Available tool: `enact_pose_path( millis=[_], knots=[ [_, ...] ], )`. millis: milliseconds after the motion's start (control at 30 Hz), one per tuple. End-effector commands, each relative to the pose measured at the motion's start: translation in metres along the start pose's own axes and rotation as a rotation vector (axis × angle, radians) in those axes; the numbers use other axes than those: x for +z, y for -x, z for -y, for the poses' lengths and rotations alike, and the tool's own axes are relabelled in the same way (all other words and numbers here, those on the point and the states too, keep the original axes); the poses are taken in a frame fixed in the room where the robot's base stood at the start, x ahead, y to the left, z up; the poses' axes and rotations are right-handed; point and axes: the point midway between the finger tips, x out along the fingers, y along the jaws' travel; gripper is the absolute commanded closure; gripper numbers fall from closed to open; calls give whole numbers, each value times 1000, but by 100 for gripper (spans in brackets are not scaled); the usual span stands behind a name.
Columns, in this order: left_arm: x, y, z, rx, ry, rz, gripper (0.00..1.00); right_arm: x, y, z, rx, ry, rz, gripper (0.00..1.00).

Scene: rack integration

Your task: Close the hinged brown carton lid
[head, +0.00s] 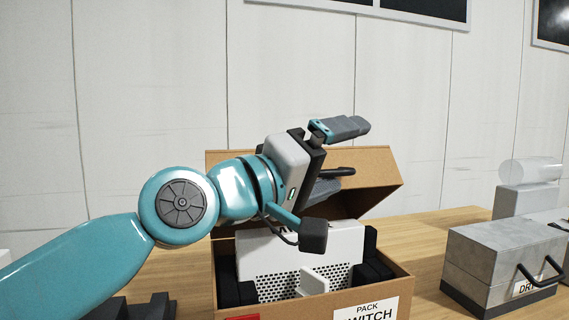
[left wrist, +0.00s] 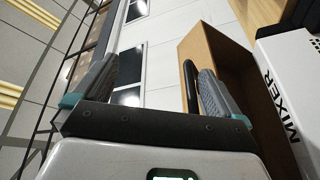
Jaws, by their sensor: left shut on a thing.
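The brown carton (head: 390,282) stands on the table with its hinged lid (head: 372,165) raised at the back; the lid also shows in the left wrist view (left wrist: 225,70). A black handle (head: 340,171) is on the lid, and it shows in the wrist view (left wrist: 189,85). My arm hides part of the lid and carton. My right gripper is out of view.
A grey case (head: 485,258) with a black handle stands to the right, near a pale cylinder on a block (head: 528,185). Bare wooden table (head: 425,241) shows between carton and case.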

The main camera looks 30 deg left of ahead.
Motion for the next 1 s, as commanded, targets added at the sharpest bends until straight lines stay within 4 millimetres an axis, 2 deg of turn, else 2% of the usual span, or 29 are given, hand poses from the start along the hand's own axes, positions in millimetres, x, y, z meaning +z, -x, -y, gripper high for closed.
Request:
enact_pose_path(
  millis=[33,367,400,433,633,800,1000],
  knots=[
    [-8,7,-24,54,15,-17,24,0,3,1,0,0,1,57],
    [-11,30,-24,54,17,-21,26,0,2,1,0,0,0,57],
    [-10,33,-24,54,16,-20,59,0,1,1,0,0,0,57],
    [-10,35,-23,52,16,-20,62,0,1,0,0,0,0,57],
    [-7,42,-16,37,16,-12,62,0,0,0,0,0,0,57],
    [-6,61,-20,41,9,-12,62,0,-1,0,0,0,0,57],
    [-5,74,-18,37,9,-10,62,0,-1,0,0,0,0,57]
  ],
)
